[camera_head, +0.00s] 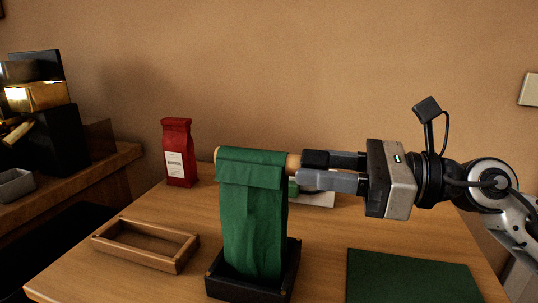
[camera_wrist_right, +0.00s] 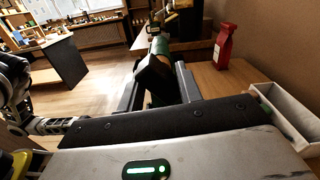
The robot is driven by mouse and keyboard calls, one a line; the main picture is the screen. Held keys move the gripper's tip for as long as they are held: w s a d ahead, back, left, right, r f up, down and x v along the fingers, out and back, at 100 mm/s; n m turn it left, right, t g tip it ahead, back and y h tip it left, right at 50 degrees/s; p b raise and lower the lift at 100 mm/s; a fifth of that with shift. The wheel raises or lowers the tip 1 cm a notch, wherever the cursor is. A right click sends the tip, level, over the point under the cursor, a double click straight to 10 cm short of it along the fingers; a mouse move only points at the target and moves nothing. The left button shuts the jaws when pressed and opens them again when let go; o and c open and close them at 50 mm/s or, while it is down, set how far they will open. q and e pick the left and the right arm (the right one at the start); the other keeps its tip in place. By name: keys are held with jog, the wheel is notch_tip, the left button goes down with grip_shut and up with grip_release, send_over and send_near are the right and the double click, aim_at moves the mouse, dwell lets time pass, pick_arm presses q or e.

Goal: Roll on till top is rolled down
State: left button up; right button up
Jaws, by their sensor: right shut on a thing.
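A tall green bag (camera_head: 252,225) stands upright in a dark square holder (camera_head: 288,272). Its top is wrapped around a wooden dowel (camera_head: 293,162), with a folded band of green hanging below the roll at the front. The dowel lies level and sticks out a little at both sides of the bag. My right gripper (camera_head: 302,170) comes in from the right and is shut on the dowel's right end, just beside the bag. In the right wrist view the rolled green top (camera_wrist_right: 159,45) shows beyond the fingers. My left gripper is not seen in the head view.
A red labelled bag (camera_head: 178,152) stands at the back left of the table. An empty wooden frame tray (camera_head: 140,252) lies front left, and a dark green mat (camera_head: 412,277) front right. A white tray (camera_head: 318,199) sits behind the gripper, partly hidden.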

jog(key=shift+f, duration=0.1)
jog(key=m+p, duration=0.1)
jog(key=p, duration=0.1)
jog(key=m+p, duration=0.2)
jog(key=shift+r, duration=0.3)
jog(key=m+p, duration=0.2)
jog(key=shift+r+p, duration=0.25)
jog(key=shift+p, duration=0.15)
jog(key=m+p, duration=0.2)
jog(key=shift+a+f+m, duration=0.1)
jog(key=shift+f+m, duration=0.15)
jog(key=shift+m, duration=0.05)
jog(key=shift+f+m, duration=0.2)
jog(key=shift+m, duration=0.1)
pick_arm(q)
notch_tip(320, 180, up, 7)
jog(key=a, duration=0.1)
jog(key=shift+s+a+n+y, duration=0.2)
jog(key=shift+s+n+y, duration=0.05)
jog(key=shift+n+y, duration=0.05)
pick_arm(e)
jog(key=shift+f, duration=0.15)
jog(key=o, duration=1)
jog(key=shift+o, duration=0.2)
